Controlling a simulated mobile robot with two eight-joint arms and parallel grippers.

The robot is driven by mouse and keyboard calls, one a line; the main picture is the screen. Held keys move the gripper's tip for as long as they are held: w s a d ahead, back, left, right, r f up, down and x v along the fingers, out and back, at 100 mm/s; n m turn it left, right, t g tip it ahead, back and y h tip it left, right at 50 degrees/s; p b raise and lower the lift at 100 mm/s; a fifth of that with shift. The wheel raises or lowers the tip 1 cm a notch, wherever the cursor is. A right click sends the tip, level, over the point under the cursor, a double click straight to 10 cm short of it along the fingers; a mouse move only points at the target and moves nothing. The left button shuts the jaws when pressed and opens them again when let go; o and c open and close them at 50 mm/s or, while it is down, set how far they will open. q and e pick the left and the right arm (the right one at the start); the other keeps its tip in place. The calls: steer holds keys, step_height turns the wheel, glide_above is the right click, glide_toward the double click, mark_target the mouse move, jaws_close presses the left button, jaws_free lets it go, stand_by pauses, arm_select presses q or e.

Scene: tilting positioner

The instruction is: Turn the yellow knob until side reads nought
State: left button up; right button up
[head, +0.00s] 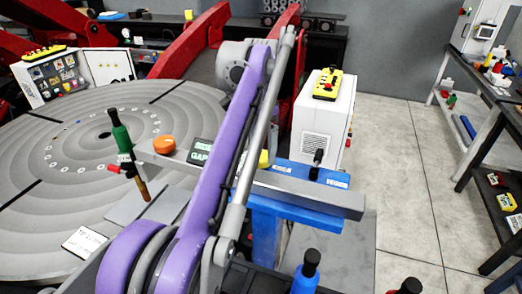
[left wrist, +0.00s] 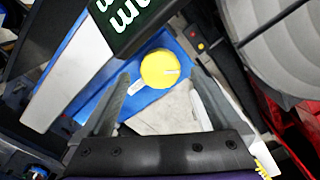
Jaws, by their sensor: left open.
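The yellow knob (left wrist: 160,69) sits on a blue plate (left wrist: 95,87) in the left wrist view, with a pale pointer mark on its face. In the head view only a bit of the yellow knob (head: 263,159) shows beside my purple left arm. My left gripper (left wrist: 160,80) is open, its fingers either side of the knob in the picture; contact cannot be told. A dark display (head: 200,150) with the words SIDE and GAP is partly hidden by my arm. Its edge (left wrist: 128,22) shows in the wrist view, cropped, and the reading is not legible. My right gripper is not in view.
An orange round knob (head: 163,145) and a green-handled tool (head: 122,135) are left of the display. A large grey round table (head: 70,185) fills the left. A white cabinet (head: 318,125) stands behind the blue fixture (head: 268,215).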

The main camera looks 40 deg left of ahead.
mark_target(261, 155)
arm_select(q)
step_height(261, 155, up, 8)
steer(key=p, duration=0.1)
steer(key=shift+r+p, duration=0.25)
steer(key=shift+p, duration=0.05)
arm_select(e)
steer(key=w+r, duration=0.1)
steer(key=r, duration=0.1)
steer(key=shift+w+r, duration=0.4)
